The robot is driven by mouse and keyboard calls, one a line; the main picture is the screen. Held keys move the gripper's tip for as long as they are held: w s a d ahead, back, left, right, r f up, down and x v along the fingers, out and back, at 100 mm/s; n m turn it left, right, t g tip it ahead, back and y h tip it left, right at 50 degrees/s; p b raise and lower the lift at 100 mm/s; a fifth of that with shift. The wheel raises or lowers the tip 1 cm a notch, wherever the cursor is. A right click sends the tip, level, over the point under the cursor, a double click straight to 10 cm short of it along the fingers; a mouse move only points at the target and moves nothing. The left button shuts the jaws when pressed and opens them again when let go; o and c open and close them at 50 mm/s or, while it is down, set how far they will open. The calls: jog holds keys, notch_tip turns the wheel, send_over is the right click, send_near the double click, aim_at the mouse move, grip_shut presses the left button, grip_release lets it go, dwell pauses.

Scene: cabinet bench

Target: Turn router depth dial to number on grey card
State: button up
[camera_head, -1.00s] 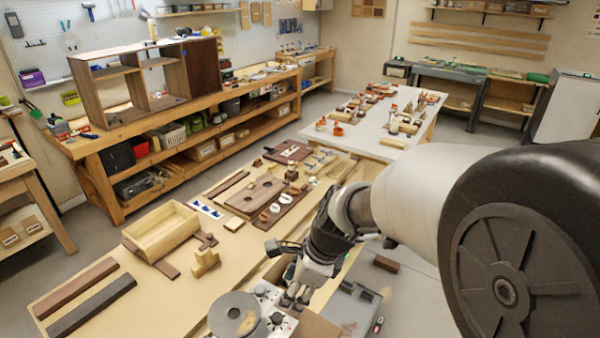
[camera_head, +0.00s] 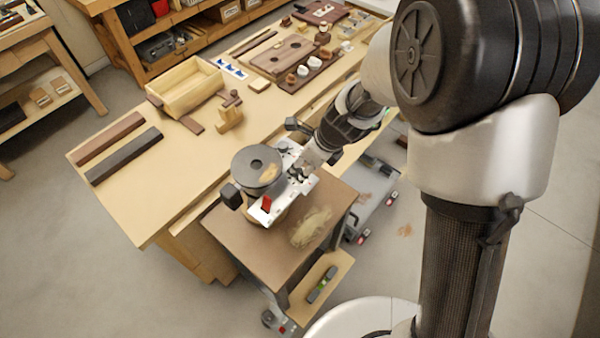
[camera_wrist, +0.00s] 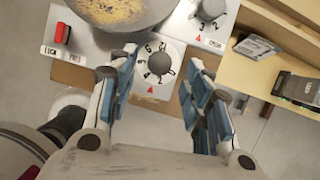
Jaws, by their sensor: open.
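The router (camera_head: 287,207) has a white top plate and a round grey disc (camera_head: 257,163); it stands on a small brown-topped stand. In the wrist view, a white depth dial (camera_wrist: 172,52) carries black numbers around a dark centre knob (camera_wrist: 159,63). A red triangle (camera_wrist: 151,89) marks the plate below it. My gripper (camera_wrist: 160,68) is open, with its blue-padded fingers left and right of the dial in the picture. Contact with the knob cannot be told. In the head view my gripper (camera_head: 297,167) is over the router plate. I cannot make out a grey card.
A red switch (camera_wrist: 62,33) marked LOCK and FREE sits left of the dial. A second knob (camera_wrist: 211,9) is at upper right. The long bench (camera_head: 180,175) holds a wooden box (camera_head: 187,88) and dark strips. Open floor lies at lower left.

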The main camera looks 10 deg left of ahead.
aim_at(298, 171)
jog(key=shift+b+x, duration=0.5)
jog(key=shift+x, duration=1.25)
jog(key=shift+c, duration=0.5)
jog(key=c, duration=0.9)
